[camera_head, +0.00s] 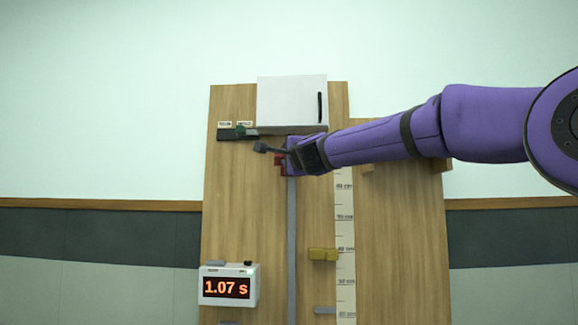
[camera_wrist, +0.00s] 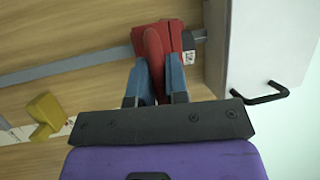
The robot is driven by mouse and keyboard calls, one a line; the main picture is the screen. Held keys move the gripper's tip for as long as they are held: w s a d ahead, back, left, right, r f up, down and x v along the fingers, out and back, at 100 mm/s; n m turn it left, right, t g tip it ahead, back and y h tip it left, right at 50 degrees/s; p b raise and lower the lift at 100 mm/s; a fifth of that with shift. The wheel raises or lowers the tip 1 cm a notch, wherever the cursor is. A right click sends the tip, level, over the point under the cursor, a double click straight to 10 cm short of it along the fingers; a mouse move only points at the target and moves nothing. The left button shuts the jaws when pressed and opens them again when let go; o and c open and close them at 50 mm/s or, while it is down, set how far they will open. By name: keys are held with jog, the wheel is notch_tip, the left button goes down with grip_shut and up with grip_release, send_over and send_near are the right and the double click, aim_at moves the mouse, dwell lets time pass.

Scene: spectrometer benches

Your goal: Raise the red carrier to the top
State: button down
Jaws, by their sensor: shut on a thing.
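The red carrier (camera_head: 279,160) sits high on a grey vertical rail (camera_head: 291,240), just below a white box, and is mostly hidden behind my gripper in the head view. In the wrist view the red carrier (camera_wrist: 169,38) shows clearly on the rail (camera_wrist: 80,68). My gripper (camera_wrist: 156,72) has its two blue fingers on either side of the carrier's red handle and is shut on it. A small silver block with a label (camera_wrist: 190,50) lies on the rail right beside the carrier.
The white box (camera_head: 291,103) with a dark handle hangs above the carrier. A ruler strip (camera_head: 345,240) and a yellow block (camera_head: 323,254) are lower right. A timer (camera_head: 228,286) reads 1.07 s. A dark shelf with a green piece (camera_head: 240,130) is left of the carrier.

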jog(key=shift+s+d+r, duration=0.1)
jog(key=shift+r, duration=0.35)
jog(key=c, duration=1.1)
grip_release()
jog(key=shift+f, duration=0.1)
jog(key=shift+s+f, duration=0.15)
jog(key=v, duration=1)
jog(key=shift+s+d, duration=0.1)
jog(key=shift+s, duration=0.05)
